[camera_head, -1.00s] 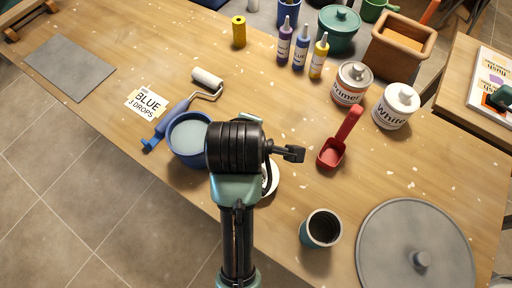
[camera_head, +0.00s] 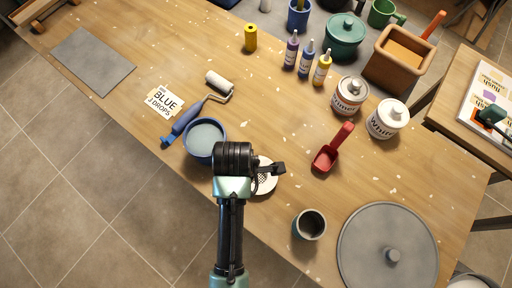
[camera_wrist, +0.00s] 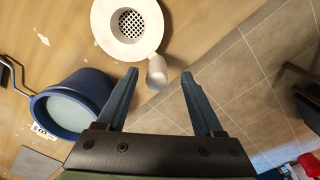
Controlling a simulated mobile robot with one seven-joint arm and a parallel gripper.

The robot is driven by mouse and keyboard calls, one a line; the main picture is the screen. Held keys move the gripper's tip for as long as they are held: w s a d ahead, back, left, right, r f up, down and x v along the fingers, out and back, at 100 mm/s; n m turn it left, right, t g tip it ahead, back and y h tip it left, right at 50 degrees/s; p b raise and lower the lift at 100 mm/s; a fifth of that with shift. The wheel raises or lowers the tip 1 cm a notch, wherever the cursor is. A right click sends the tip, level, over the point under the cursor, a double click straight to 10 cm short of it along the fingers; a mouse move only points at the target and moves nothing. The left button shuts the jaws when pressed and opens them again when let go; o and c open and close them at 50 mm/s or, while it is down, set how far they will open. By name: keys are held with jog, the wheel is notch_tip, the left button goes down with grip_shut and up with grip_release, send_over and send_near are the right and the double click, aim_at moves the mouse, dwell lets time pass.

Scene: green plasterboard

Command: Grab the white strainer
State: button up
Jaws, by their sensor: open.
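The white strainer (camera_wrist: 112,14) lies on the wooden table in the wrist view, a round white rim around a dark perforated middle, with a short white handle (camera_wrist: 157,72) pointing toward my gripper. In the head view the strainer (camera_head: 264,186) is partly hidden behind my arm, near the table's front edge. My gripper (camera_wrist: 158,77) is open and empty. In the wrist view the handle's end shows between its two blue-grey fingertips, but I cannot tell how far above it they are.
A blue pot (camera_head: 204,140) of pale liquid stands close left of the strainer. A dark cup (camera_head: 309,225), a red scoop (camera_head: 332,149) and a grey round lid (camera_head: 370,270) lie to the right. Paint cans (camera_head: 388,120) stand farther back. Bare tabletop lies between strainer and scoop.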

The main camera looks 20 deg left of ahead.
jog(key=shift+a+f+p, duration=0.2)
jog(key=shift+f+p, duration=0.4)
jog(key=shift+f, duration=2.4)
jog(key=shift+w, duration=0.1)
grip_shut()
